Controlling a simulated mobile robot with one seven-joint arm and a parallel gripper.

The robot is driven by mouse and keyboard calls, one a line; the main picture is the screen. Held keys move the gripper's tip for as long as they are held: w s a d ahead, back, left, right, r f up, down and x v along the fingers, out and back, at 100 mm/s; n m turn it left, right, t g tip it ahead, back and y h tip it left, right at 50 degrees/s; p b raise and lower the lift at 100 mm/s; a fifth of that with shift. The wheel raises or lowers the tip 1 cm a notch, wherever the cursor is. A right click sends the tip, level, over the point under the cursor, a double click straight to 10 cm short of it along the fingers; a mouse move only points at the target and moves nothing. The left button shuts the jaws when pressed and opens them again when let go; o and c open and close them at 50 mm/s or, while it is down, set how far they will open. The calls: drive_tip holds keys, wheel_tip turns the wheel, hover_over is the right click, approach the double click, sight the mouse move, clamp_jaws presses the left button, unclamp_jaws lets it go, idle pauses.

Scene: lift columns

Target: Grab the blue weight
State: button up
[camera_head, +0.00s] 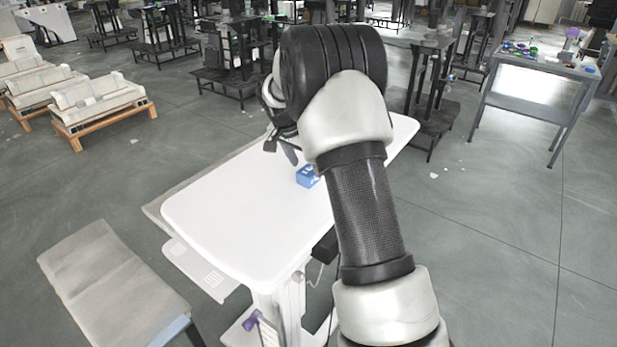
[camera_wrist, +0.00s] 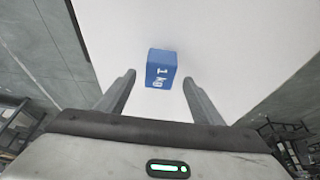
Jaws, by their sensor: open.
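The blue weight (camera_head: 307,177) is a small blue block on the white table (camera_head: 215,215). In the wrist view the blue weight (camera_wrist: 161,68) shows white "1 KG" lettering on its side. My gripper (camera_wrist: 158,84) is open, with one finger on each side of the picture. The weight appears between the fingertips and a little beyond them, with gaps on both sides, and neither finger seems to touch it. In the head view my gripper (camera_head: 283,148) is partly hidden behind my arm, just above and left of the weight.
The white tabletop around the weight is clear. A grey padded bench (camera_head: 110,285) stands at the front left. A side table (camera_head: 540,88) with small coloured items is at the right. Pallets with pale boxes (camera_head: 95,100) are at the left.

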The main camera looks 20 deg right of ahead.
drive_tip(key=x, duration=0.4)
drive_tip(key=shift+f, duration=0.1)
drive_tip(key=shift+c, duration=0.4)
clamp_jaws()
drive_tip(key=shift+w, duration=0.1)
